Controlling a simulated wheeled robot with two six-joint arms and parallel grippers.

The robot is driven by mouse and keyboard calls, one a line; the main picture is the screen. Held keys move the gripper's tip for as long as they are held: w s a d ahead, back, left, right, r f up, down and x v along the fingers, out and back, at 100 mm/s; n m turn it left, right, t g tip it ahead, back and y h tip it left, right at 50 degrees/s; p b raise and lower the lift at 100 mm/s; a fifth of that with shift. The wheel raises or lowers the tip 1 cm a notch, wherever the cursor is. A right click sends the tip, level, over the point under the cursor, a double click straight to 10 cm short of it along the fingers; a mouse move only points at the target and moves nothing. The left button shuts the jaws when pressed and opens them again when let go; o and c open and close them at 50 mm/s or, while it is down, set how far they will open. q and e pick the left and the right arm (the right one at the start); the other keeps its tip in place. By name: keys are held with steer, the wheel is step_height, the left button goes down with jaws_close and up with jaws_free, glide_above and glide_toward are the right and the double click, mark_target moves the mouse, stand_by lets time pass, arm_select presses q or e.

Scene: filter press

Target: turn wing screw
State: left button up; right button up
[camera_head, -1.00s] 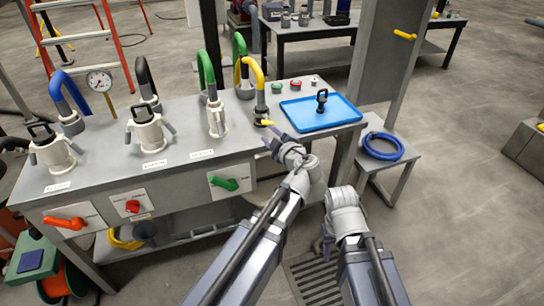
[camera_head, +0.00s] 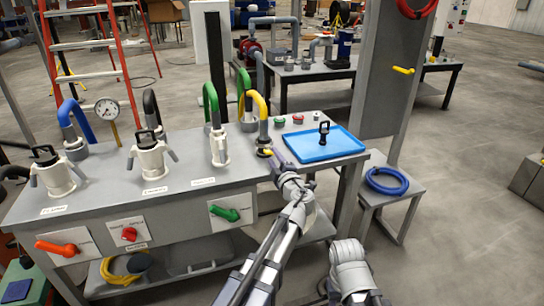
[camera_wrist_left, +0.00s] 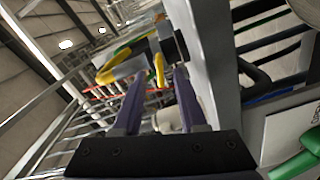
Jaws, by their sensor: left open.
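A small yellow wing screw (camera_head: 265,152) sits low on the grey fitting under the yellow curved hose (camera_head: 262,105), at the bench's right part. In the left wrist view the yellow wing screw (camera_wrist_left: 160,70) shows just beyond the fingertips, in the gap between them. My left gripper (camera_head: 273,157) has purple fingers and is at the front of this fitting. Its fingers (camera_wrist_left: 157,85) stand apart with nothing clearly held. I cannot tell whether a finger touches the wing. My right arm shows at the bottom right, but its gripper is not visible.
The bench (camera_head: 195,187) carries several white fittings and colored hoses. A blue tray (camera_head: 345,146) with a black-handled part lies right of the yellow hose. A blue hose coil (camera_head: 387,181) lies on a small side table. Green (camera_head: 228,213) and orange (camera_head: 56,248) handles protrude from the bench front.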

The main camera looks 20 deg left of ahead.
mark_target(269, 151)
arm_select(q)
steer(key=shift+x, duration=1.1)
steer(key=shift+c, duration=0.3)
jaws_close()
